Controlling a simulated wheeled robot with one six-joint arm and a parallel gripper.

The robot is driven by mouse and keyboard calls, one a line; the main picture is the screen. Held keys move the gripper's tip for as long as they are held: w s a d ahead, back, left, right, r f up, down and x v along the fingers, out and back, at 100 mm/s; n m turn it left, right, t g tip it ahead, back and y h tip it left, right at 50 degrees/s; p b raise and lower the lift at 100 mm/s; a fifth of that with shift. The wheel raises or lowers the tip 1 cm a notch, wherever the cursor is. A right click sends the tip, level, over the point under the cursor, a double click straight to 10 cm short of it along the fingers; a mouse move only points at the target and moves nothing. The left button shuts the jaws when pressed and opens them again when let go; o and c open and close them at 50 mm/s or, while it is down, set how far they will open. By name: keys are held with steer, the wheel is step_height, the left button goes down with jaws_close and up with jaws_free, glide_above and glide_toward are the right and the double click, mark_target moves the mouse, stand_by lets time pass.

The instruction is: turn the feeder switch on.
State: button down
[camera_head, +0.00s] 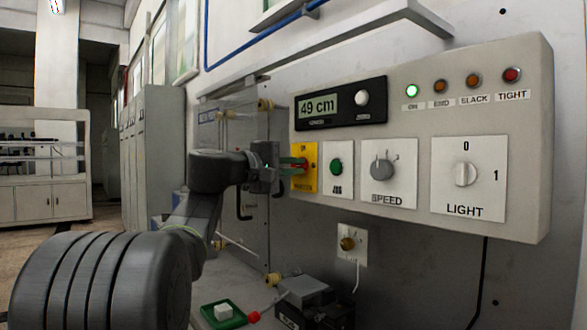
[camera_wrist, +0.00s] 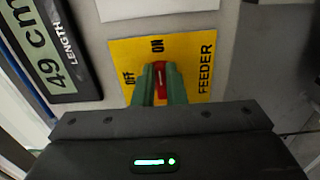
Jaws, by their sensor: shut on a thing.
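The feeder switch is a red knob (camera_wrist: 161,82) on a yellow plate (camera_wrist: 206,85) marked OFF, ON and FEEDER. In the head view the yellow plate (camera_head: 311,155) is at the left end of the control box. My gripper (camera_wrist: 160,86) is shut on the red knob, with a green finger on each side. The knob lies lengthwise toward the ON mark, and OFF is off to its left in the wrist view. In the head view my gripper (camera_head: 292,168) reaches the plate from the left, and the fingers partly hide the knob.
The control box (camera_head: 420,140) has a 49 cm display (camera_head: 320,105), a green button (camera_head: 336,167), a SPEED dial (camera_head: 383,171) and a LIGHT switch (camera_head: 466,174). The green lamp (camera_head: 412,91) is lit. A green tray (camera_head: 222,315) with a white block is below.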

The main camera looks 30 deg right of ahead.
steer(key=shift+f, duration=0.1)
steer(key=c, duration=1.5)
jaws_free()
steer(key=a, duration=0.9)
steer(key=s+a, duration=0.1)
steer(key=a, duration=0.3)
steer(key=shift+s+a, duration=0.1)
steer(key=shift+a, duration=0.3)
steer(key=shift+d, duration=0.1)
steer(key=d, duration=0.4)
steer(key=w+d, duration=0.1)
steer(key=d, duration=0.8)
steer(key=shift+w+d, duration=0.15)
steer(key=shift+d, duration=0.2)
